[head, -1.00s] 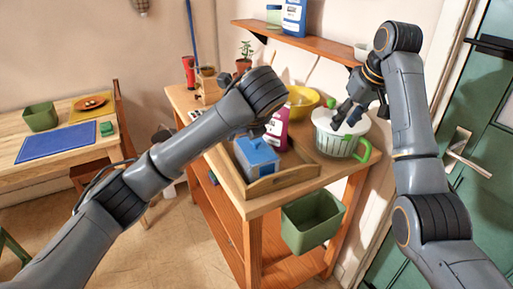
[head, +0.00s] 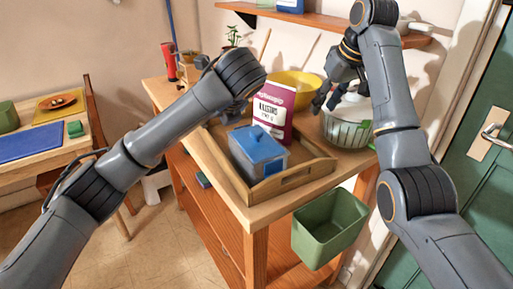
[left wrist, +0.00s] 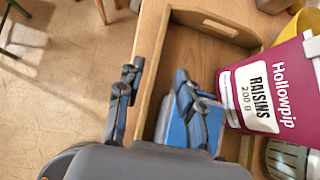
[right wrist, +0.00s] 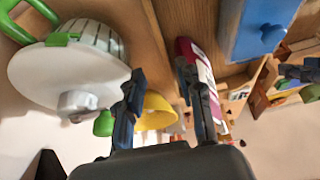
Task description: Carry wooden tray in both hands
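The wooden tray (head: 300,181) lies on the workbench, its near wall with a handle slot facing me. In it are a blue-lidded container (head: 258,150) and a purple-and-white raisins bag (head: 273,108). My left gripper (head: 238,112) is at the tray's left side, mostly hidden by its arm in the head view. In the left wrist view (left wrist: 160,97) its fingers are open, one either side of the tray's side wall; contact is unclear. My right gripper (head: 331,92) is open above the bench, between the raisins bag and the salad spinner; it also shows in the right wrist view (right wrist: 164,103).
A white-lidded salad spinner (head: 347,128) with a green handle stands right of the tray, and a yellow bowl (head: 297,87) behind it. A green bin (head: 329,228) hangs at the bench front. A wall shelf (head: 330,27) is above. A table (head: 45,160) stands left, a green door (head: 470,190) right.

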